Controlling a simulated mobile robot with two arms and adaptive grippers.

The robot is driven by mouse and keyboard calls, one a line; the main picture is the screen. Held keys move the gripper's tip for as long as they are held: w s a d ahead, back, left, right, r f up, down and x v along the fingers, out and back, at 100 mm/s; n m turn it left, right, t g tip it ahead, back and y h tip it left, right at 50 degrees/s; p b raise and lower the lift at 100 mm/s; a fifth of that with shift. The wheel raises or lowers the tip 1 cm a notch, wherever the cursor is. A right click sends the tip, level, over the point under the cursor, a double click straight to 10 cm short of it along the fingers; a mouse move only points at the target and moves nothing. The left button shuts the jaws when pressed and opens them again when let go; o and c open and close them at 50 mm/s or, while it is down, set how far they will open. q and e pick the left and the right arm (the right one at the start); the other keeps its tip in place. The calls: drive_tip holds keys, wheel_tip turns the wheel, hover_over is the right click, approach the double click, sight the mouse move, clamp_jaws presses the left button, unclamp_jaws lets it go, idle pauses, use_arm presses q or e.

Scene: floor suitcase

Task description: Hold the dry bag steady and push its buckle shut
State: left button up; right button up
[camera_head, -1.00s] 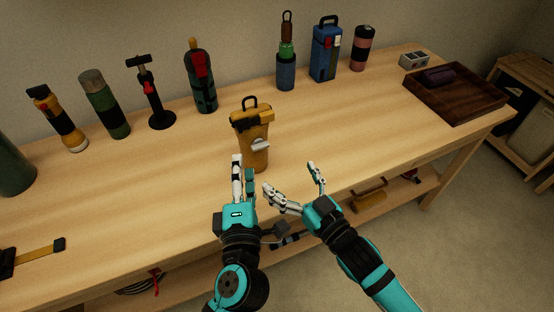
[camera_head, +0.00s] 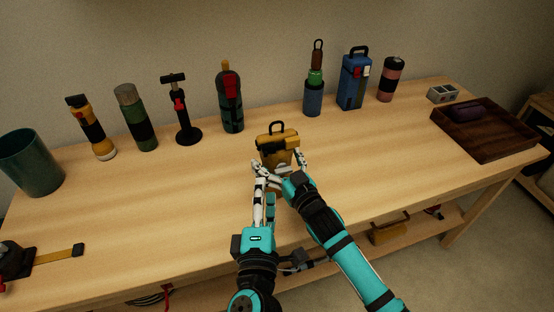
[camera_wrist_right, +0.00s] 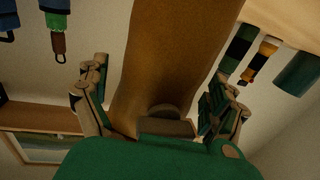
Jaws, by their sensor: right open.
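The yellow dry bag (camera_head: 277,153) stands upright on the table, with a black loop handle (camera_head: 277,126) and a dark and yellow rolled top. Its lower front is mostly hidden behind my grippers. My right gripper (camera_head: 279,163) is open, with a finger on each side of the bag. In the right wrist view the bag (camera_wrist_right: 175,50) runs between the spread fingers (camera_wrist_right: 160,92), and a dark rounded part shows low on it. I cannot make out the buckle's state. My left gripper (camera_head: 264,190) is below, in front of the bag; its jaw opening is unclear.
A row of bottles, a flashlight (camera_head: 90,128) and a black stand (camera_head: 180,110) lines the back. A green cup (camera_head: 31,162) stands at the left, a strap (camera_head: 58,256) at front left. A wooden tray (camera_head: 507,148) is at the right.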

drive_tip(key=shift+w+a, duration=0.1)
drive_tip(key=shift+w, duration=0.05)
use_arm(q)
drive_tip(key=shift+c, duration=0.2)
use_arm(e)
drive_tip(key=c, duration=1.5)
use_arm(q)
drive_tip(key=shift+s+a, duration=0.15)
drive_tip(key=shift+a, duration=0.15)
drive_tip(key=shift+c, duration=1.2)
drive_tip(key=a, duration=0.1)
drive_tip(key=s+a+y, duration=0.1)
drive_tip(key=a, duration=0.1)
drive_tip(key=s+a+r+y, duration=0.1)
drive_tip(key=a, duration=0.1)
drive_tip(key=shift+s, duration=0.25)
clamp_jaws()
drive_tip(key=shift+w, duration=0.1)
